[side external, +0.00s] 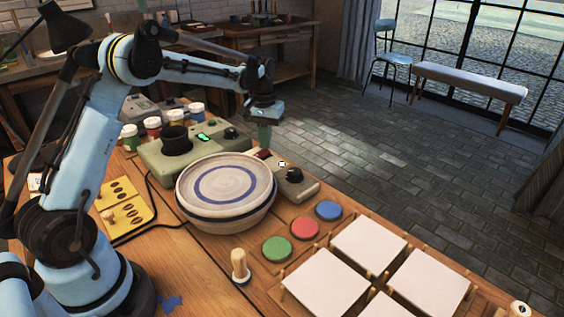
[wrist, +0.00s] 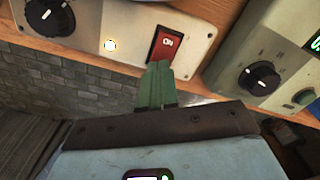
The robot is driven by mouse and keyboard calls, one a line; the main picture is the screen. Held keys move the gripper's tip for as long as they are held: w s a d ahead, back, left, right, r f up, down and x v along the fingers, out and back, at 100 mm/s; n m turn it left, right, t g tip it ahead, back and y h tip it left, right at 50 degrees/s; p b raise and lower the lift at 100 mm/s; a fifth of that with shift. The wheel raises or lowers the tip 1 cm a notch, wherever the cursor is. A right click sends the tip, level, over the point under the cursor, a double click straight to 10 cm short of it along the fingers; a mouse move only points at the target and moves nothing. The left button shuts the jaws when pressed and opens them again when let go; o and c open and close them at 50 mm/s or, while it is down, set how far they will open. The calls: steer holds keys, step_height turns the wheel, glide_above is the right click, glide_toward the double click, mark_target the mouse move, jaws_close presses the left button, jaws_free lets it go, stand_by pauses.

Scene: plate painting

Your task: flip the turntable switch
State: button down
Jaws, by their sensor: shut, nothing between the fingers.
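The turntable (side external: 186,205) carries a pale plate (side external: 227,172) with a blue ring. Beside it, on its right, is a beige control box (side external: 308,189) with a red rocker switch (side external: 263,154), a small white indicator and a black knob (side external: 295,175). In the wrist view the red switch (wrist: 165,45) has white lettering on its face, and the indicator (wrist: 110,45) looks bright. My gripper (side external: 264,146) is shut and empty, pointing down at the switch end of the box. In the wrist view its green fingertips (wrist: 159,66) are right at the switch's lower edge; I cannot tell whether they touch.
A greenish box (side external: 160,160) with a dark cup and a lit display stands behind the turntable, close to my gripper. Paint jars stand behind it. Green, red and blue discs (side external: 304,228) and white tiles (side external: 370,244) lie in front. Beyond the table edge is open floor.

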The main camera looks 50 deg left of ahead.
steer(key=shift+f, duration=0.65)
stand_by(0.3)
steer(key=shift+r, duration=3.5)
steer(key=shift+d+r, duration=0.1)
steer(key=shift+r, duration=0.05)
steer(key=s+d+r+m+t, duration=0.35)
steer(key=s+d+r, duration=0.25)
steer(key=s+d, duration=0.3)
steer(key=s+d+f+m+t, duration=0.2)
steer(key=s+d, duration=0.4)
steer(key=s, duration=0.4)
step_height(320, 180, down, 2)
steer(key=shift+s+d+t, duration=0.15)
steer(key=shift+s+t, duration=0.15)
steer(key=shift+t, duration=0.55)
